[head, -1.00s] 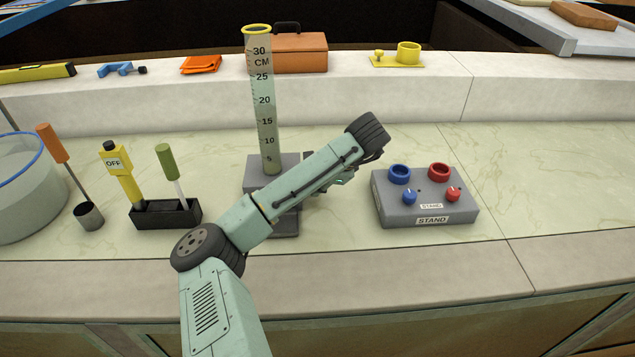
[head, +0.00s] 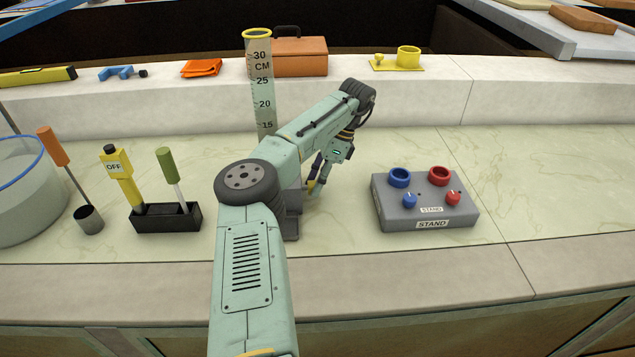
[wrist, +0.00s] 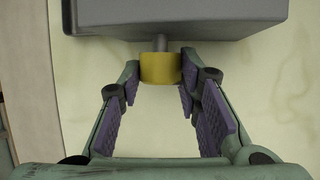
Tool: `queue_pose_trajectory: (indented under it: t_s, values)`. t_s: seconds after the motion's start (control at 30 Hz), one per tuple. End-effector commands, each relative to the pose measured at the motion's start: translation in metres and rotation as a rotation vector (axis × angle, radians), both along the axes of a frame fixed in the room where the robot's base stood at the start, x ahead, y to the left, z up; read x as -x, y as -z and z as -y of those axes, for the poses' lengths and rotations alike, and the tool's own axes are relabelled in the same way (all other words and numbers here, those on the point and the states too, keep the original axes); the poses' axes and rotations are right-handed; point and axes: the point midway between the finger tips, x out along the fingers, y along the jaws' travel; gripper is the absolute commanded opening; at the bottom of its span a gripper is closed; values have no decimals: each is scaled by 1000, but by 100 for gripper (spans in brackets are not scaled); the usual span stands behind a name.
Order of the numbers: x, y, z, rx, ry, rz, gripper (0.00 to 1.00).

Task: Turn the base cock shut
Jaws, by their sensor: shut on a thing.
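The base cock, a yellow knob (wrist: 160,68) on a short grey stem, comes out of the side of a grey base block (wrist: 180,12) in the wrist view. My gripper (wrist: 161,82) has its purple-padded fingers on both sides of the knob and is shut on it. In the head view my gripper (head: 318,184) points down at the right side of the base (head: 291,222), which my arm mostly hides. The clear graduated tube (head: 262,92) with a yellow rim stands upright there, its lower end hidden. The cock's turn angle cannot be told.
A grey stand (head: 428,208) with blue and red rings and knobs sits to the right. A black holder (head: 166,219) with a yellow OFF-labelled tool and a green-handled tool stands left. An orange box (head: 300,57) sits on the ledge behind. The counter between base and stand is clear.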

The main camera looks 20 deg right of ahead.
Motion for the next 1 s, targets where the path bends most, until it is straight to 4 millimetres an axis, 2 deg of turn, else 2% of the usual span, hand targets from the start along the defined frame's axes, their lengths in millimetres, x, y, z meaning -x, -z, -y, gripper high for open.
queue_pose_trajectory:
  t_s: [0.47, 0.5, 0.6, 0.87, 1.0]
  values:
    - [0, 1, 0, -5, 1, -14, 3]
    - [0, 1, 0, -5, 1, -14, 33]
    - [0, 1, 0, -4, 1, -13, 39]
    - [0, 0, 0, -4, 1, -11, 39]
    - [-1, -7, 3, -5, 0, -10, 39]
